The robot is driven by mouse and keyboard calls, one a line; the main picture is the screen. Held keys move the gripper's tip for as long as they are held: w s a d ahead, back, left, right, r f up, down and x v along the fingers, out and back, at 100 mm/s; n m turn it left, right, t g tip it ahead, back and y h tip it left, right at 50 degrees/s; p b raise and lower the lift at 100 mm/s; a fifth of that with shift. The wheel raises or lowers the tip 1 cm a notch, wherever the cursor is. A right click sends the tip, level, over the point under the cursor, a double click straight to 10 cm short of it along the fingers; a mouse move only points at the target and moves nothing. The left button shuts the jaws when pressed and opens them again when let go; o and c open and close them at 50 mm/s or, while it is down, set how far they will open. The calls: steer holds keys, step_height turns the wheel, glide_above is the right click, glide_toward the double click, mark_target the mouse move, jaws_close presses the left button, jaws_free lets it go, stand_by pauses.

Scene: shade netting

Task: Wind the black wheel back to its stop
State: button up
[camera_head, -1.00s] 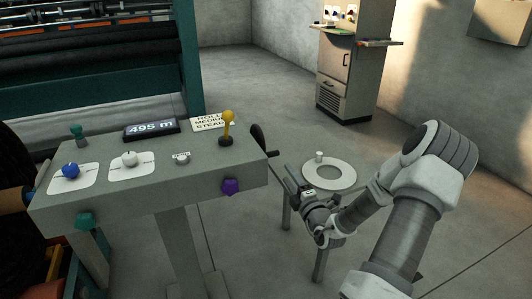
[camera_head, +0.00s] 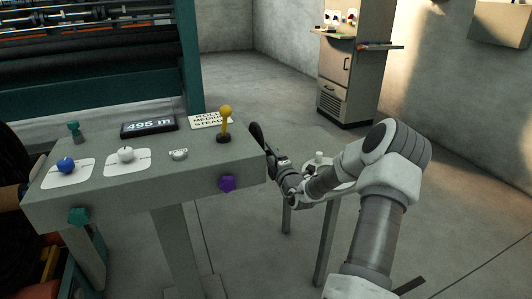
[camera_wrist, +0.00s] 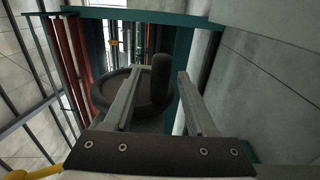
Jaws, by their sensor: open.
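The black wheel (camera_head: 257,137) is on the right end of the grey console, seen nearly edge-on in the head view. In the wrist view the wheel (camera_wrist: 115,90) shows as a dark disc with a rim, and its upright black handle (camera_wrist: 161,75) stands out toward me. My gripper (camera_head: 272,156) is right beside the wheel. In the wrist view my gripper (camera_wrist: 156,100) is open, with its two fingers on either side of the handle's line. I cannot tell whether a finger touches the handle.
The console (camera_head: 130,185) carries a yellow lever (camera_head: 225,122), blue knob (camera_head: 66,166), white knob (camera_head: 126,155), purple knob (camera_head: 227,184) and a display (camera_head: 149,126) reading 495 m. A small round table (camera_head: 345,188) stands behind my arm. A cabinet (camera_head: 347,75) is farther back.

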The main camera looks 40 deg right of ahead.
steer(key=shift+b+x, duration=0.35)
steer(key=shift+x, duration=1.5)
jaws_close()
